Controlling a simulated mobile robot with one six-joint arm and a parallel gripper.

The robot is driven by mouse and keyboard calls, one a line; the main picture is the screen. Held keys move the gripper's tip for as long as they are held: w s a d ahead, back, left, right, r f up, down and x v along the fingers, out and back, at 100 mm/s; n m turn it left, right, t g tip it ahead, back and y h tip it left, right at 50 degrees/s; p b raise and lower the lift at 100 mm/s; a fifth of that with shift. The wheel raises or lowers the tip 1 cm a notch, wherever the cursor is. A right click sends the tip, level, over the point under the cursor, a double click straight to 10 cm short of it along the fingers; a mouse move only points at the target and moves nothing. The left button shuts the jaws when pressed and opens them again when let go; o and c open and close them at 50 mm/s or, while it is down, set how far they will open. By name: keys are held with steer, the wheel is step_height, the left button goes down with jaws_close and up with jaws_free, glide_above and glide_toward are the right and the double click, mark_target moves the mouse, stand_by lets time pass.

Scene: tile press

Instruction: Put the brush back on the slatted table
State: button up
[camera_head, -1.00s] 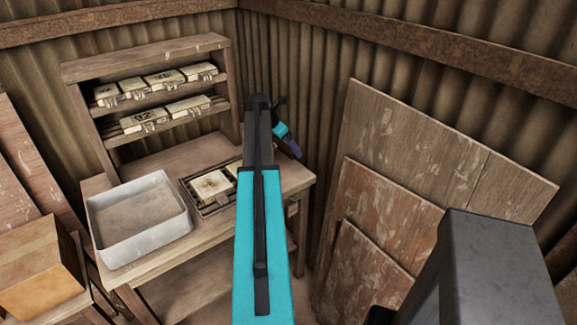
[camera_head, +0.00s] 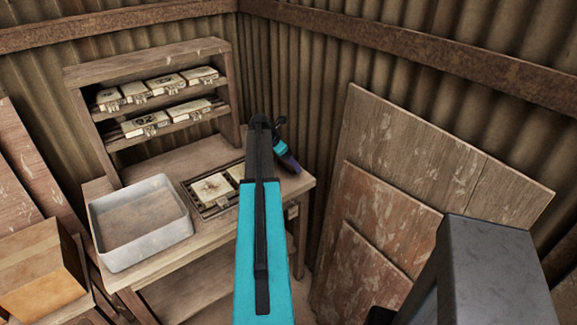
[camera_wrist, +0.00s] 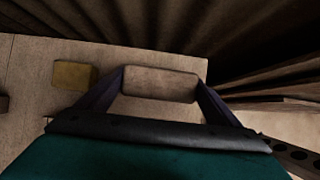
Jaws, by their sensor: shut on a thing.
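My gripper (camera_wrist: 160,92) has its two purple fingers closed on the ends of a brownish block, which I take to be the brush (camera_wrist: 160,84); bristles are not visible. In the head view my gripper (camera_head: 289,162) is small and partly behind my arm, over the right end of the wooden bench, and the brush cannot be made out there. A pale surface lies beneath the brush in the wrist view; I cannot tell whether they touch. I cannot tell for sure which surface is the slatted table; a low wooden stand (camera_head: 82,315) shows at lower left.
The wooden bench (camera_head: 160,262) carries a grey metal tray (camera_head: 143,262) and a tile frame (camera_head: 204,209). A shelf rack (camera_head: 150,56) holds several tiles behind. A cardboard box (camera_head: 40,283) is at left. Boards (camera_head: 395,150) lean right. The wrist view shows a yellowish block (camera_wrist: 73,75).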

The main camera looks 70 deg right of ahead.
mark_target(288, 166)
steer(key=shift+f+p, duration=0.3)
steer(key=shift+f, duration=1.15)
steer(key=shift+f, duration=0.1)
steer(key=o, duration=0.9)
steer(key=b+v, duration=0.2)
steer(key=v, duration=1)
